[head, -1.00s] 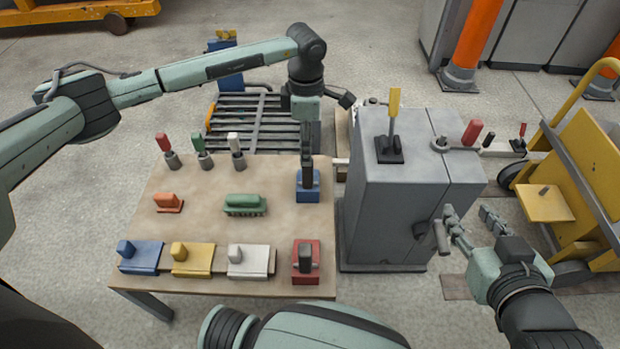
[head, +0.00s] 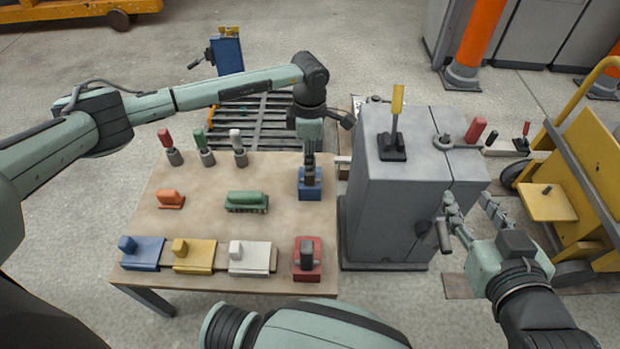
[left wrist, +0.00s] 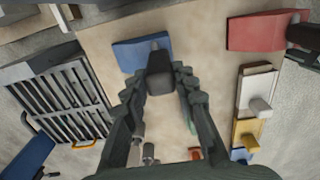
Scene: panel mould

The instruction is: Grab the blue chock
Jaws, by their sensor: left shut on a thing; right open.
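The blue chock (head: 310,190) is a blue block with a dark upright handle at the right rear of the wooden table. It sits on the tabletop. My left gripper (head: 309,168) is directly above it, shut on its dark handle. In the left wrist view, the fingertips (left wrist: 160,72) close around the handle, and the blue base (left wrist: 128,53) shows beyond them. Part of the handle is hidden by the fingers. My right gripper (head: 468,214) is open and empty, right of the grey cabinet's front.
A red block with a dark handle (head: 307,271) stands at the table's front right. Blue (head: 148,254), yellow (head: 196,259) and white (head: 252,260) blocks line the front edge. A green piece (head: 246,202) lies mid-table. The tall grey cabinet (head: 395,215) stands close on the right.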

